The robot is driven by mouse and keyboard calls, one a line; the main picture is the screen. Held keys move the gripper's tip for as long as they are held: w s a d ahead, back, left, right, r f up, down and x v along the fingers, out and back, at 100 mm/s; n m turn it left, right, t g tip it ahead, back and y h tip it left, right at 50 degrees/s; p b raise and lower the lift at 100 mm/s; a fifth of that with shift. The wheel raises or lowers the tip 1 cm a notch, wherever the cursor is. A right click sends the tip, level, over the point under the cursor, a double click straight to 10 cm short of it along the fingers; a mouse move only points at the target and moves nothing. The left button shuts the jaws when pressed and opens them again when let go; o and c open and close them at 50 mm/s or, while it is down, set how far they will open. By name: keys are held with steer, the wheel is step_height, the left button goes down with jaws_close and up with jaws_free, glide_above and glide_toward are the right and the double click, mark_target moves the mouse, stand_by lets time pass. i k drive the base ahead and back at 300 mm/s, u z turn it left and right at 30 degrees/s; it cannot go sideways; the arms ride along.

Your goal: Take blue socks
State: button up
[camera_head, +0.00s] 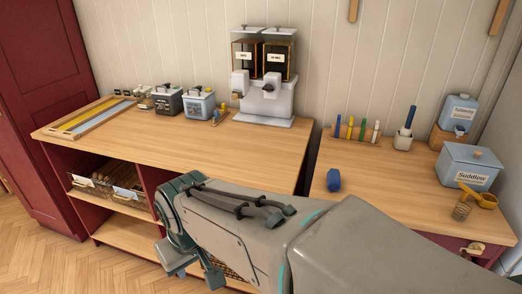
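A small dark blue bundle (333,180), which looks like the rolled blue socks, sits near the left edge of the right-hand counter (375,205). It is too small to make out its fabric. My gripper (193,270) points down in front of the left-hand counter, below its top and well to the left of the blue bundle. Its two fingers appear apart with nothing visible between them. My arm crosses the foreground and hides part of both counters' fronts.
A dispenser (265,85) and several lidded containers (167,101) stand along the back of the left counter (150,140). Coloured markers (357,130), a white cup (403,142) and a blue box (468,167) stand on the right counter. A gap separates the counters.

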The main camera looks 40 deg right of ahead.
mark_target(334, 178)
steer(key=i, duration=0.7)
steer(key=z, duration=2.55)
steer(key=i, duration=0.5)
